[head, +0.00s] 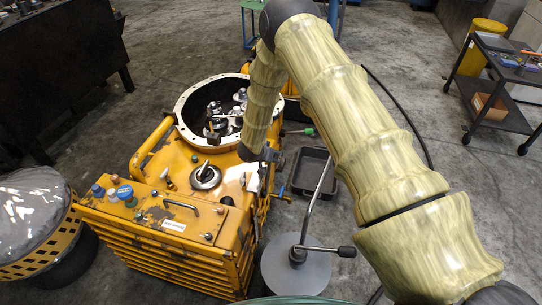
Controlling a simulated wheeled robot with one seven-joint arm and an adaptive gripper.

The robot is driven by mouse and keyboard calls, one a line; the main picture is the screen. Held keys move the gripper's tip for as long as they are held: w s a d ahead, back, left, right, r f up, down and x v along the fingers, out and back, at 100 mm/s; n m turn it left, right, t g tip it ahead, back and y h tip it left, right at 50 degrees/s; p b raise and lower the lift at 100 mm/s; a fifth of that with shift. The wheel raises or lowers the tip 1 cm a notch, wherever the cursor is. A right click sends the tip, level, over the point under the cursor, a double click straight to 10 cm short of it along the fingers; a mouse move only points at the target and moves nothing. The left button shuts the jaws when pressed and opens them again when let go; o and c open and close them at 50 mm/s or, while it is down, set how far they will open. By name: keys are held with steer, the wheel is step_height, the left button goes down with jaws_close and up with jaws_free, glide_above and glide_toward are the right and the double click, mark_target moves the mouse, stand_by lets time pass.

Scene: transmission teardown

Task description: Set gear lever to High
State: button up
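The yellow transmission housing (185,165) stands at the left of centre, with a large round opening at its far end. A lever with a green tip (308,131) sticks out to the right from its side. A small handle (282,191) is lower on the same side. I cannot tell which of these is the gear lever, and no High mark is readable. My arm bends over the housing and ends at my gripper (266,155), close to the housing's right edge. The gripper is small, dark and partly covered by the arm; its fingers and any contact are unclear.
Coloured caps (119,192) and a metal handle (181,207) top the housing's near end. A black tray (312,170) lies on the floor to the right. A bent metal rod (318,195) rises near it. A dark cart (500,85) stands at the far right.

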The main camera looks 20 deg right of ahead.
steer(key=v, duration=1.2)
stand_by(0.4)
